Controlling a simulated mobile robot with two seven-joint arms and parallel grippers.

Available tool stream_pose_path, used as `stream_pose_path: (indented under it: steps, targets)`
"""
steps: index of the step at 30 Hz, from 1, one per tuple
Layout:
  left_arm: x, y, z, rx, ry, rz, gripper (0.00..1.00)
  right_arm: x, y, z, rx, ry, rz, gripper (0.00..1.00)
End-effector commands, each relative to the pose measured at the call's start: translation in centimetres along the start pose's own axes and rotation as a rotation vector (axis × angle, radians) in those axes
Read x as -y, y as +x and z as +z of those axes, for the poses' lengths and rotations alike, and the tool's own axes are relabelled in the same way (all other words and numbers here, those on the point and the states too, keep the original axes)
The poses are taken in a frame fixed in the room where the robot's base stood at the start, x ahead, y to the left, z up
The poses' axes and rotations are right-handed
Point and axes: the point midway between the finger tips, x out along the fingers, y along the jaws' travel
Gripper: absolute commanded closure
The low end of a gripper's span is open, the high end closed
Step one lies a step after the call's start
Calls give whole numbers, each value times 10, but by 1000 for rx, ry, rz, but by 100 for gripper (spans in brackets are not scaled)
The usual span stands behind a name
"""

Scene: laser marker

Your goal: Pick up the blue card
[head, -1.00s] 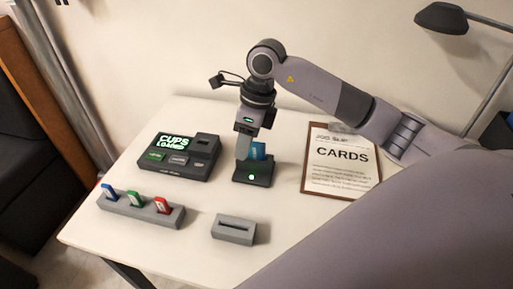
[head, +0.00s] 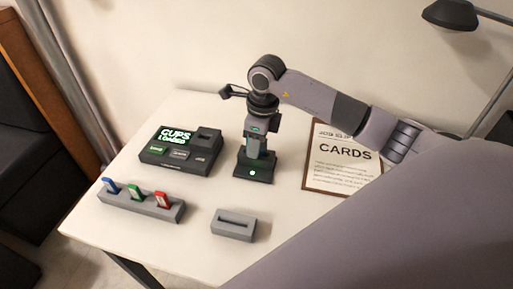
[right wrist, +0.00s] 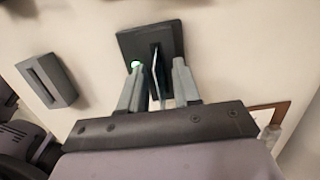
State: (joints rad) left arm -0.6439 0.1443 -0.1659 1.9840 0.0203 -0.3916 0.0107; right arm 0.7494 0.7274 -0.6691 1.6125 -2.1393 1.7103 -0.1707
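The blue card (head: 262,153) stands upright in the slot of a small dark holder (head: 253,172) with a lit light on its front. In the head view, my right gripper (head: 255,147) points down over the holder and hides much of the card. In the right wrist view, its two fingers (right wrist: 158,68) are apart, one on each side of the thin card (right wrist: 157,82), which shows edge-on with gaps beside it. The holder (right wrist: 172,37) lies just beyond the fingertips. My left gripper is not in view.
A grey rack (head: 139,206) holds blue, green and red tags at the left. A dark device (head: 179,150) with a lit green screen stands behind it. A grey slotted block (head: 233,225) is at the front. A clipboard (head: 342,172) reading "CARDS" lies right. A lamp (head: 449,14) stands behind.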

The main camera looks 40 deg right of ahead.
Motion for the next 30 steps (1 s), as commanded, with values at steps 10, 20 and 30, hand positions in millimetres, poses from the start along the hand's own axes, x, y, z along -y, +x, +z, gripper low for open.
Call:
stream_pose_path:
  steps: [10, 20, 30]
  targets:
    - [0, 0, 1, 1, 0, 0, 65, 0, 0, 0, 1, 0, 0, 100]
    - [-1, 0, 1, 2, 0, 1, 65, 0, -2, 1, 1, 0, 0, 100]
    - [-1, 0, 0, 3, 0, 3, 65, 1, -43, 6, 5, -1, -4, 100]
